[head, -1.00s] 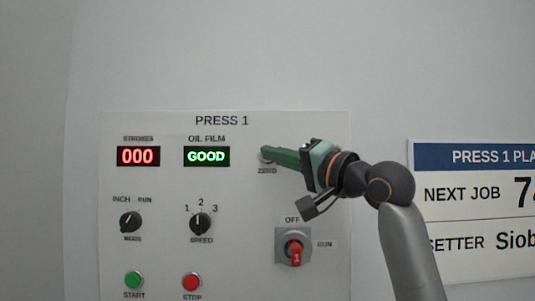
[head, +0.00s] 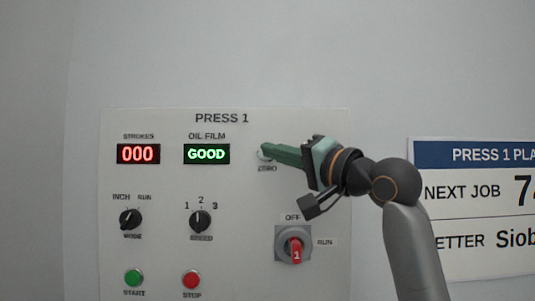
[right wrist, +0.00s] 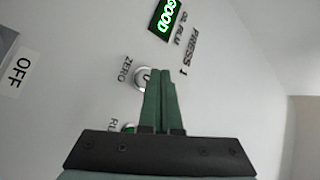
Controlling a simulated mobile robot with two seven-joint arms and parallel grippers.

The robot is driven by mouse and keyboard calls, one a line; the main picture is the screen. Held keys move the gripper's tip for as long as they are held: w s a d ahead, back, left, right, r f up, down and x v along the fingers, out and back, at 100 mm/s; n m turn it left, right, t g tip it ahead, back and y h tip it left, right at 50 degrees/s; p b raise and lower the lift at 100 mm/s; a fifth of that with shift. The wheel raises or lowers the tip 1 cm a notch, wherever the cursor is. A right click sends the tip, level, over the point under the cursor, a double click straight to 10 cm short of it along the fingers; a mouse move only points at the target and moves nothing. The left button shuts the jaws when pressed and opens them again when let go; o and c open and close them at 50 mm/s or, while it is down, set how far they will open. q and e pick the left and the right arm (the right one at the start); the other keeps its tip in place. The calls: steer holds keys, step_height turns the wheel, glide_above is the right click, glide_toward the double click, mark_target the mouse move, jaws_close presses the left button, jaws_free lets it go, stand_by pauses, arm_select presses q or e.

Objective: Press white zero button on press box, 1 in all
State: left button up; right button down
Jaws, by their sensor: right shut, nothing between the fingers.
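The press box (head: 225,270) is a pale panel headed PRESS 1 on the wall. Its white zero button (head: 264,154) is at the upper right of the panel, above the ZERO label, and it also shows in the right wrist view (right wrist: 140,77). My right gripper (head: 268,151) is shut and empty, its green fingertips at the button and partly covering it. I cannot tell whether they touch it. The red strokes display (head: 138,154) reads 000. My left gripper is not in view.
The green oil film display (head: 206,154) reads GOOD. Below are two black knobs, a green start button (head: 133,278), a red stop button (head: 191,280) and a red rotary switch (head: 296,250). A sign (head: 480,215) hangs to the right.

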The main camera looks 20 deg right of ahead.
steer(key=s+b, duration=0.1)
steer(key=s, duration=0.1)
steer(key=s+a, duration=0.1)
steer(key=s, duration=0.2)
steer(key=shift+a+b, duration=0.2)
steer(key=shift+b, duration=0.15)
steer(key=shift+w, duration=0.1)
stand_by(0.6)
